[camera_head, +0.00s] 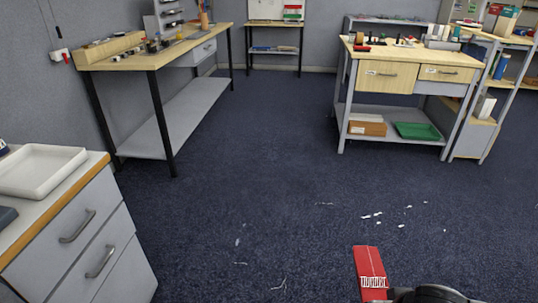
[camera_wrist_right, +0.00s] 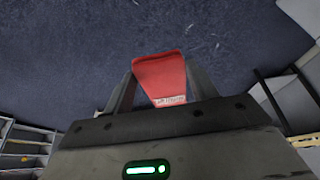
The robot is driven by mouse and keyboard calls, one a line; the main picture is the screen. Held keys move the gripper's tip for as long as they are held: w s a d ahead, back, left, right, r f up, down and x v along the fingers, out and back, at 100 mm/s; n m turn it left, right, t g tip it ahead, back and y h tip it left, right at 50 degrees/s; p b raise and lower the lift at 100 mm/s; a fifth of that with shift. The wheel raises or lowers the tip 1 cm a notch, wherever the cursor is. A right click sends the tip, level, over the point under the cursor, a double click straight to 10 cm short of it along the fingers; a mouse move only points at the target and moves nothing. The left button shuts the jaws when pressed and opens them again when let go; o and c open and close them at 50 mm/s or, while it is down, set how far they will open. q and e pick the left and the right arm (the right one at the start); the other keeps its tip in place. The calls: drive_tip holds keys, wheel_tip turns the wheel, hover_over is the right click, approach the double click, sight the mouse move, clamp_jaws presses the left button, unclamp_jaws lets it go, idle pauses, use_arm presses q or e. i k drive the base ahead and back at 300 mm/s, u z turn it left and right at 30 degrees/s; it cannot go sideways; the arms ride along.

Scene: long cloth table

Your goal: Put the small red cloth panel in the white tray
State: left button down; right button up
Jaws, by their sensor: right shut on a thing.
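The small red cloth panel (camera_head: 369,268) has a white patterned strip near its lower end. It stands up from my right gripper at the bottom of the head view, over the floor. In the right wrist view the panel (camera_wrist_right: 160,72) sits between the two fingers of my right gripper (camera_wrist_right: 155,88), which is shut on it. The white tray (camera_head: 40,170) lies on the cabinet top at the left edge of the head view, well left of the gripper, and its visible inside looks empty. My left gripper is not in view.
The drawer cabinet (camera_head: 85,240) under the tray has a wood-edged top. A dark object (camera_head: 6,216) lies in front of the tray. A workbench (camera_head: 150,58) stands behind left, another (camera_head: 405,75) behind right. The blue floor (camera_head: 250,190) between is open, with white scraps.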

sight(35, 173)
drive_tip(key=i, duration=2.3)
drive_tip(key=u, duration=3.35)
